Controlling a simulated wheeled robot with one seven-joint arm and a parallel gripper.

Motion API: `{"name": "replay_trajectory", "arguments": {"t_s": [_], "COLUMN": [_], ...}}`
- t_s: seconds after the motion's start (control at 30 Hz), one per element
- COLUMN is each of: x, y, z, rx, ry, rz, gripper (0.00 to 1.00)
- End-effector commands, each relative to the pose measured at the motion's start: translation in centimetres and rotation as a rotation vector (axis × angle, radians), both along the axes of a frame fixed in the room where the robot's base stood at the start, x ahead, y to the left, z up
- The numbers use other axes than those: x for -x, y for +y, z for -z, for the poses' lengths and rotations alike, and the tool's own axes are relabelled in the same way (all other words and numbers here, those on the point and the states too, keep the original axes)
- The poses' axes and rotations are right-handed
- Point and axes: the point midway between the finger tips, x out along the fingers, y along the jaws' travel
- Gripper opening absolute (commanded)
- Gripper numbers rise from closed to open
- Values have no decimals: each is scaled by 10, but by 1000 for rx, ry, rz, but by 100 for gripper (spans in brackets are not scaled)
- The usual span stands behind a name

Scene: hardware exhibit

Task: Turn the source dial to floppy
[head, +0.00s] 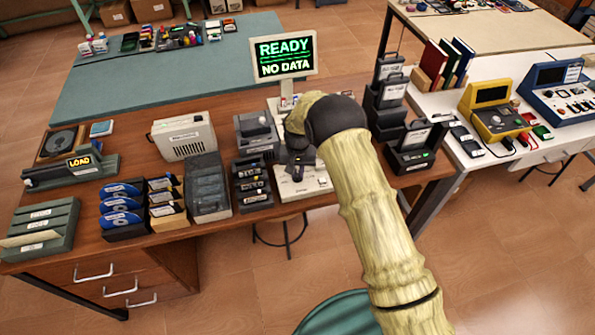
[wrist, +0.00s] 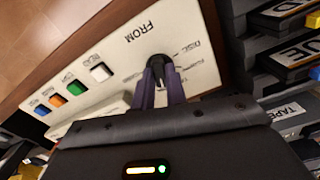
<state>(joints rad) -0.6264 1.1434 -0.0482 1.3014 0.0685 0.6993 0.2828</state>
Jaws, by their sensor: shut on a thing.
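The source dial (wrist: 160,66) is a small black knob on a cream panel (wrist: 108,48), beside the word FROM, in the wrist view. Small labels stand around its right side; one looks like DISC, the others are too blurred to read. My gripper (wrist: 162,82) has its two purple fingers shut on the knob. The fingers cover part of it, so where it points is unclear. In the head view my arm hides most of the cream console (head: 312,185), and my gripper (head: 298,166) is a dark shape over it.
A monitor (head: 284,57) behind the console reads READY, NO DATA. White, green, orange and blue buttons (wrist: 78,86) line the panel. Dark media racks (head: 252,183) stand close left of the console, and black holders (head: 408,150) close right. Blue discs (head: 122,205) sit farther left.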

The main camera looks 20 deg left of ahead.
Motion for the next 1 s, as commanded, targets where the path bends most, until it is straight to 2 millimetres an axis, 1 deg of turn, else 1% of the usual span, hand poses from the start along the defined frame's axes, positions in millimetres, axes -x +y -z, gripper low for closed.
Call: {"name": "replay_trajectory", "arguments": {"t_s": [0.17,0.37,1.0], "x": [-1,-1,-2], "y": [0,0,0], "z": [1,1,0], "rx": [0,-2,-1], "ry": [-1,-3,-3], "rz": [-98,-257,-865], "gripper": [0,0,0]}}
